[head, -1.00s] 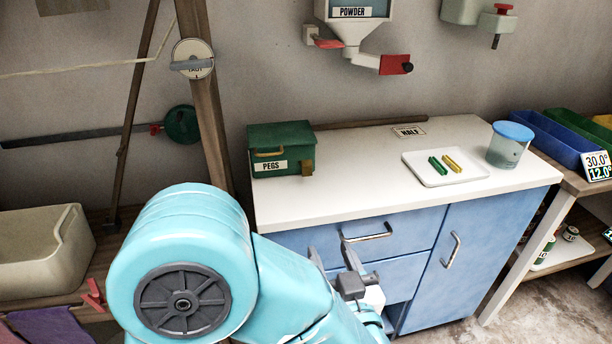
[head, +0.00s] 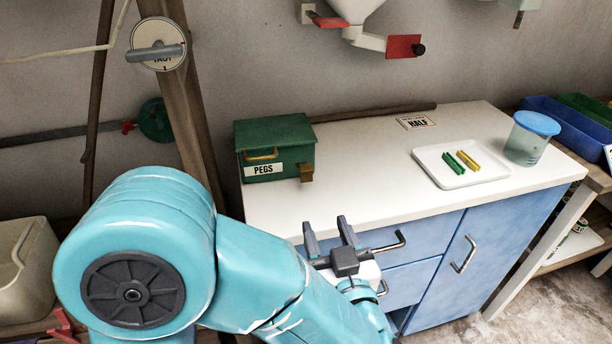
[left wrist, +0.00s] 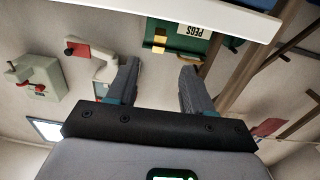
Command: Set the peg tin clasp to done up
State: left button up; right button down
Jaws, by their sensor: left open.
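The green peg tin (head: 273,147), labelled PEGS, stands on the left part of the white counter (head: 370,165) against the wall. Its brass clasp (head: 306,172) is on the front at the right; whether it is done up is too small to tell. My left gripper (head: 328,226) is open and empty at the counter's front edge, below and in front of the tin. In the left wrist view the tin (left wrist: 183,42) appears upside down, its clasp (left wrist: 159,40) beyond the gap between the open fingers (left wrist: 158,80). My right gripper is not in view.
A white tray (head: 436,178) with a green and a yellow peg lies to the right on the counter, beside a blue-lidded jar (head: 528,140). The powder dispenser's red-ended spout (head: 402,46) hangs above. The counter between tin and tray is clear.

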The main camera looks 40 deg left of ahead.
aim_at(307, 180)
pick_arm(q)
jog(key=b+x, duration=0.1)
jog(key=x, duration=1.3)
jog(key=shift+a, duration=0.1)
grip_shut()
